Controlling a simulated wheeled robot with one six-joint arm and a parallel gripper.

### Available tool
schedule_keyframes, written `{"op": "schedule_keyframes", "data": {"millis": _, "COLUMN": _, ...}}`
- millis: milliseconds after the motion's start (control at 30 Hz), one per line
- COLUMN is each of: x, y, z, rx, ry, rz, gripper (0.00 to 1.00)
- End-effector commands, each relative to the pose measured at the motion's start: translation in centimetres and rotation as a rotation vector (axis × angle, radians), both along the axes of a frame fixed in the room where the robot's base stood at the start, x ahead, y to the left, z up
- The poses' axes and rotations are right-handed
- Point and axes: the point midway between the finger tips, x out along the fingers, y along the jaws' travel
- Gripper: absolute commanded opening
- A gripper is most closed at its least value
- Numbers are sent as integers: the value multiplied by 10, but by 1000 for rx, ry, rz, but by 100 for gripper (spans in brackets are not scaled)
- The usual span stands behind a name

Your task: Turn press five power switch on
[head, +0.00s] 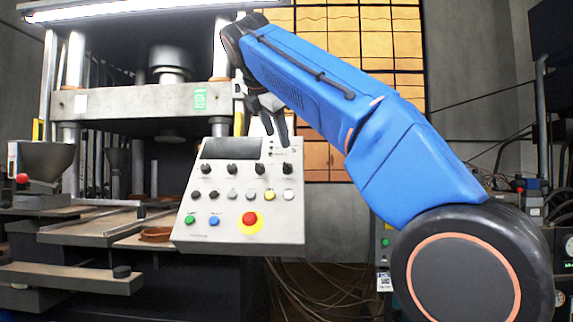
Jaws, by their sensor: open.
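A light grey control panel (215,238) stands in front of the press (130,103). It has a dark display (231,148), a row of black knobs, a row of small buttons, a green button (190,219), a blue button (214,221) and a red mushroom button (250,218) on yellow. Small marks and controls (293,150) sit at its upper right corner; the power switch cannot be clearly made out there. My gripper (276,138) is open and empty, fingers pointing down at that corner. The fingers partly cover it, and I cannot tell whether they touch it.
A metal hopper (45,160) and flat work tables (95,228) are at the left. Yellow-orange shelving (395,45) stands behind my blue arm. Cables (320,290) hang below the panel. Dark equipment with gauges (566,245) is at the right edge.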

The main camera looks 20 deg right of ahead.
Motion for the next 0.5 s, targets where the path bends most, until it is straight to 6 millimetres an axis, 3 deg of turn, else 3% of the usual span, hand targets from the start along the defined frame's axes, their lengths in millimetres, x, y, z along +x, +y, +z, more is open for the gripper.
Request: {"op": "schedule_keyframes", "data": {"millis": 500, "x": 65, "y": -36, "z": -56, "rx": 1, "ry": 2, "rz": -3, "gripper": 44}}
